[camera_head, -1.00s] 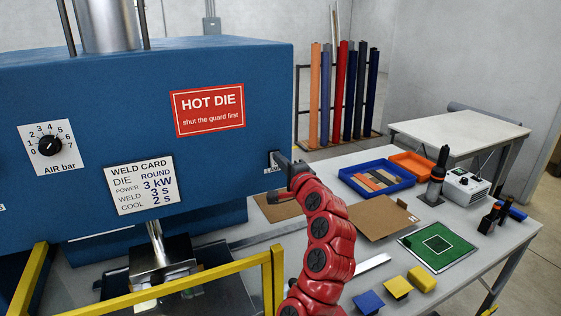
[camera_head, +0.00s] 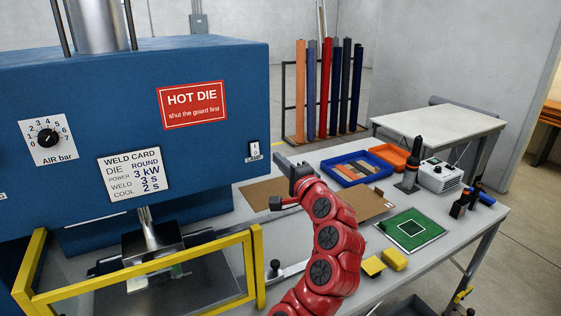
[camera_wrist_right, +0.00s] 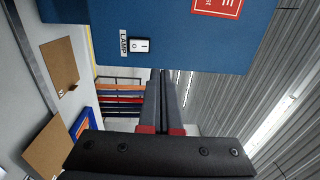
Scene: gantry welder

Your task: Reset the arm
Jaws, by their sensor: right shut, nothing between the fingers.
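My right arm, red with black joints, rises from the bottom of the head view. Its dark right gripper (camera_head: 280,163) points toward the blue welder (camera_head: 200,85), just below and right of the lamp switch (camera_head: 254,149). In the right wrist view the two dark fingers of the right gripper (camera_wrist_right: 163,74) are together, with nothing between them. The lamp switch (camera_wrist_right: 138,46) shows there up and left of the fingertips, with a gap between them in the picture. My left gripper is not in view.
A yellow guard frame (camera_head: 140,280) stands at the welder's front, left of my arm. The bench holds a brown board (camera_head: 362,203), blue tray (camera_head: 341,173), green mat (camera_head: 411,230) and yellow blocks (camera_head: 393,260). A rack of coloured rolls (camera_head: 311,95) stands behind.

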